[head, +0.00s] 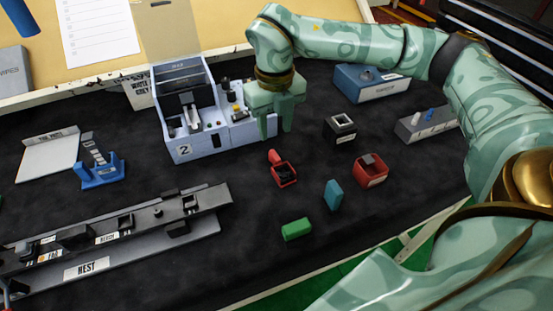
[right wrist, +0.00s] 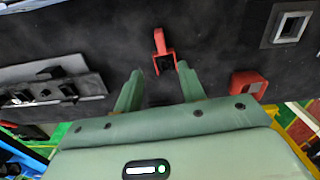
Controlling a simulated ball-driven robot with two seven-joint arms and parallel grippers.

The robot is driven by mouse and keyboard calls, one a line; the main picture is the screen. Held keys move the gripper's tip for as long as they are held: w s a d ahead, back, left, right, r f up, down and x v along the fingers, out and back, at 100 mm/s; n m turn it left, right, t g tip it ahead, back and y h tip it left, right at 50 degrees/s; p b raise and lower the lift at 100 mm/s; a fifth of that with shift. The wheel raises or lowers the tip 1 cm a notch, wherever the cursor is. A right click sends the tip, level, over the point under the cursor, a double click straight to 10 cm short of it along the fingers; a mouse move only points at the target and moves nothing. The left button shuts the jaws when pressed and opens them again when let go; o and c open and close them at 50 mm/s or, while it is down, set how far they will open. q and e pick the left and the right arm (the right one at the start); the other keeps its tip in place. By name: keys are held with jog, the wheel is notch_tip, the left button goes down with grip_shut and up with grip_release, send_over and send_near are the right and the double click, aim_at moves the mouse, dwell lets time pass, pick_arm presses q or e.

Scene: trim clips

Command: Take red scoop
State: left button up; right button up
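The red scoop (head: 284,174) lies on the dark table mat, a small open-topped red box with a short handle pointing to the back. In the right wrist view the scoop (right wrist: 162,48) shows just beyond the fingertips, roughly in line with the gap between them. My right gripper (head: 279,124) points down behind the scoop in the head view, beside the white-blue bin unit. In the right wrist view its fingers (right wrist: 158,75) are apart with nothing between them. My left gripper is not in view.
The bin unit (head: 190,140) marked 2 stands close left of my right gripper. A red block-like holder (head: 370,172), a teal block (head: 333,195), a green block (head: 297,229) and a dark square frame (head: 340,130) lie around the scoop. A long rail assembly (head: 110,235) lies front left.

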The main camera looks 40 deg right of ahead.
aim_at(276, 156)
notch_tip(276, 156, down, 6)
jog(key=shift+r+b, duration=0.2)
jog(key=shift+b, duration=0.35)
jog(key=f+b, duration=0.1)
jog(key=f, duration=0.1)
jog(key=f+b, duration=0.1)
jog(key=f, duration=0.2)
jog(key=shift+w+d+f, duration=0.15)
jog(key=shift+w+d, duration=0.05)
jog(key=shift+c, duration=1.2)
grip_shut()
